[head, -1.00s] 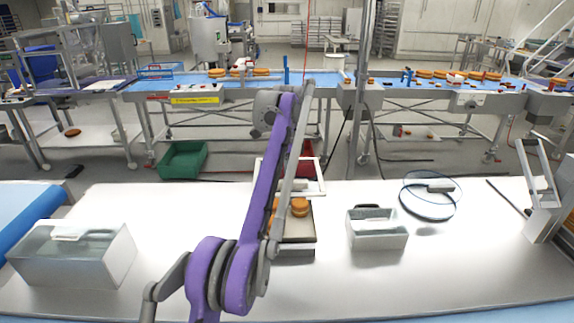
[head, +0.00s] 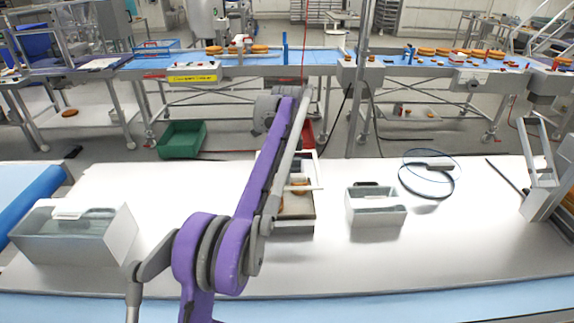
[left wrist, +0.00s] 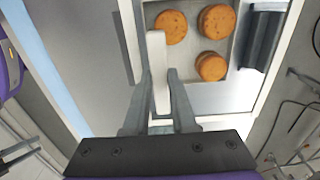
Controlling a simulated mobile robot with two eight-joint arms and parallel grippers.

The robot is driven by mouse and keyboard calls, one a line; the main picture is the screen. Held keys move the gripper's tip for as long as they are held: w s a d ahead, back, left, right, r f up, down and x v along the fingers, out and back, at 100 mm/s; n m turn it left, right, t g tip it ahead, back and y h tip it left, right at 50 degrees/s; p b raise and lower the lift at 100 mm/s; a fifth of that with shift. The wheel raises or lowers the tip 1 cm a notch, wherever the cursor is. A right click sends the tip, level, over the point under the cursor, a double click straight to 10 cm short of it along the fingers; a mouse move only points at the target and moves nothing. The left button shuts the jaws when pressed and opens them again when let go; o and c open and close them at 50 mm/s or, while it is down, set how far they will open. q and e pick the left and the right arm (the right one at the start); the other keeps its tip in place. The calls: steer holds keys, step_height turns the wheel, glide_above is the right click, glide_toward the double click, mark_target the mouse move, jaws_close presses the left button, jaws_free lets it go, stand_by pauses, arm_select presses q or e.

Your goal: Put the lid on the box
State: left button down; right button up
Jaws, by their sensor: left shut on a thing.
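My left gripper (left wrist: 159,77) is shut on a white bar (left wrist: 157,50), which looks like the lid's handle. The rest of the lid is hard to make out; a pale frame (head: 318,170) shows behind my arm in the head view. An open box (head: 300,227) with round orange-brown patties (head: 299,183) stands mid-table, partly hidden by my arm. In the left wrist view the patties (left wrist: 212,67) lie in the box just beyond the bar. I cannot tell whether the lid touches the box. My right gripper is out of view.
A lidded box (head: 75,240) stands at the left, a smaller box (head: 376,212) to the right. A dark ring (head: 428,190) and a grey stand (head: 540,180) are further right. The white table (head: 440,255) is clear in front. A green bin (head: 181,139) is on the floor behind.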

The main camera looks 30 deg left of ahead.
mark_target(287, 187)
arm_select(q)
steer(key=shift+f, duration=0.8)
steer(key=shift+f+b, duration=0.3)
steer(key=shift+f, duration=0.65)
step_height(287, 187, down, 2)
steer(key=shift+s+f+b, duration=0.1)
steer(key=shift+b, duration=0.25)
steer(key=shift+f, duration=0.6)
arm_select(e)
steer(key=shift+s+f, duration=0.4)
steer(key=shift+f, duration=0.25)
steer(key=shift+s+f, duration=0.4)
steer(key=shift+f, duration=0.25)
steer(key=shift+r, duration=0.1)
arm_select(q)
steer(key=shift+f, duration=0.2)
steer(key=shift+c, duration=0.9)
jaws_free()
